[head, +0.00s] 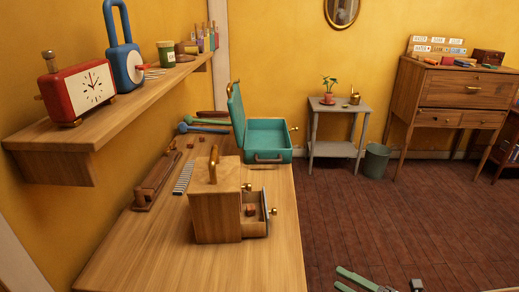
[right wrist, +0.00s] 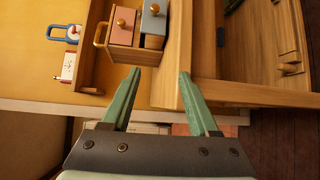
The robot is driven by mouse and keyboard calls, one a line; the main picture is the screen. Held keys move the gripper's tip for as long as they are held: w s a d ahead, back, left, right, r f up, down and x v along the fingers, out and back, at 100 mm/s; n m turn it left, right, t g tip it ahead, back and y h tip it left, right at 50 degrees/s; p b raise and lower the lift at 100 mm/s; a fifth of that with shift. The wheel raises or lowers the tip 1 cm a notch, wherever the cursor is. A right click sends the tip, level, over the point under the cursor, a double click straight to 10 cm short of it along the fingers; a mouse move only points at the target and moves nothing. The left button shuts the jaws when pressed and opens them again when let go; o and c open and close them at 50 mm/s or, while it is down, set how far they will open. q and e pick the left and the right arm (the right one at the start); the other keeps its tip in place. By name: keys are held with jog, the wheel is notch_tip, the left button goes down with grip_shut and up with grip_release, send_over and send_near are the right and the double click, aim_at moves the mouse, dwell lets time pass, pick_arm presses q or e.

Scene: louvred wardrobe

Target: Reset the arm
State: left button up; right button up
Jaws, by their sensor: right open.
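My right gripper (head: 341,278) shows at the bottom edge of the head view, over the dark wooden floor and to the right of the workbench (head: 270,264). Its pale green fingers are apart. The right wrist view shows the same gripper (right wrist: 160,78) with the fingers spread and nothing between them. It is apart from the bench. My left gripper does not show in either view.
On the bench stand a wooden box (head: 217,215) with an open drawer (head: 256,228) and an open teal case (head: 266,140). A wall shelf (head: 100,125) holds a red clock (head: 76,92) and a blue padlock (head: 124,66).

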jog(key=s+d+f+m+g+h, duration=0.4)
jog(key=s+d+f+m+h, duration=0.95)
jog(key=s+m, duration=0.45)
jog(key=a+f+m+t+y, duration=0.25)
jog(key=a+m, duration=0.55)
jog(key=a, duration=1.1)
notch_tip(320, 180, up, 7)
jog(key=s+d+p, duration=0.1)
jog(key=p, duration=0.6)
jog(key=shift+s+d+g+y, duration=0.25)
jog(key=shift+d+g+y, duration=0.05)
jog(key=shift+d+g, duration=0.1)
